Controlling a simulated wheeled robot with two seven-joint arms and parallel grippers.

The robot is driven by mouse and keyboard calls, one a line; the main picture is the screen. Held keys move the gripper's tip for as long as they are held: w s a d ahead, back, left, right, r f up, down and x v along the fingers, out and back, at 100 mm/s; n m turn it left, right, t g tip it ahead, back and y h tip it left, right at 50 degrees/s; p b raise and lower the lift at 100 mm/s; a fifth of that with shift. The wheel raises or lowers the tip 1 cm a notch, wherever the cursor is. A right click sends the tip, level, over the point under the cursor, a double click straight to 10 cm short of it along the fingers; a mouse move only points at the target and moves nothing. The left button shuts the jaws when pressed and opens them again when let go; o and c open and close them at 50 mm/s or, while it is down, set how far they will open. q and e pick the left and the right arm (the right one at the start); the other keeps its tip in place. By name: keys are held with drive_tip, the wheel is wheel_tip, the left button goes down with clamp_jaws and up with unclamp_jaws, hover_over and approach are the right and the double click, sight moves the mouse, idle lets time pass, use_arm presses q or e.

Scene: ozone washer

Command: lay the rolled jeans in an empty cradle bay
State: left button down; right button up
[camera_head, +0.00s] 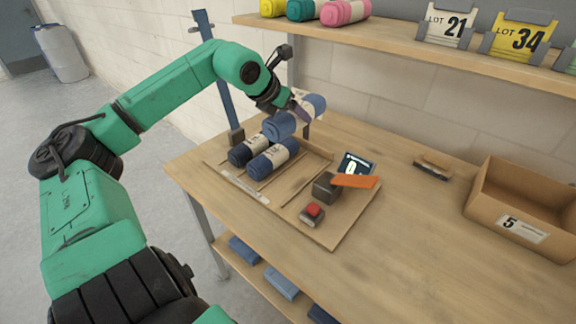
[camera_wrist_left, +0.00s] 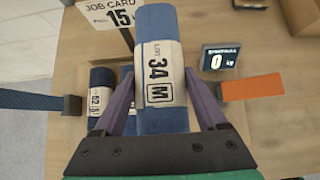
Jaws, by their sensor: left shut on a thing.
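My left gripper (camera_head: 300,112) is shut on a rolled pair of jeans (camera_head: 282,126), mid-blue with a pale band. It holds the roll above the back of the wooden cradle (camera_head: 330,236). In the left wrist view the held roll (camera_wrist_left: 160,60) lies between the two fingers of the gripper (camera_wrist_left: 165,100), and its band reads LOT 34 M. Two darker rolls, a left one (camera_head: 243,153) and a right one (camera_head: 268,164), lie side by side in the left bays. The bay to their right, beside a thin divider (camera_head: 303,184), looks empty. My right gripper is not in view.
A display (camera_head: 356,165) reading 0, an orange flap (camera_head: 355,181) and a red button (camera_head: 313,209) are at the cradle's right. A box marked 5 (camera_head: 522,229) stands further right. A blue post (camera_head: 222,85) rises behind. A shelf (camera_head: 400,44) overhangs the back.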

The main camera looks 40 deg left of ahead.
use_arm(q)
drive_tip(key=f, duration=1.7)
drive_tip(key=shift+d+f, duration=0.25)
drive_tip(key=shift+d, duration=0.05)
drive_tip(key=shift+w+f, duration=0.1)
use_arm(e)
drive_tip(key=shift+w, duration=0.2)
use_arm(q)
drive_tip(key=shift+a+f, duration=0.1)
unclamp_jaws()
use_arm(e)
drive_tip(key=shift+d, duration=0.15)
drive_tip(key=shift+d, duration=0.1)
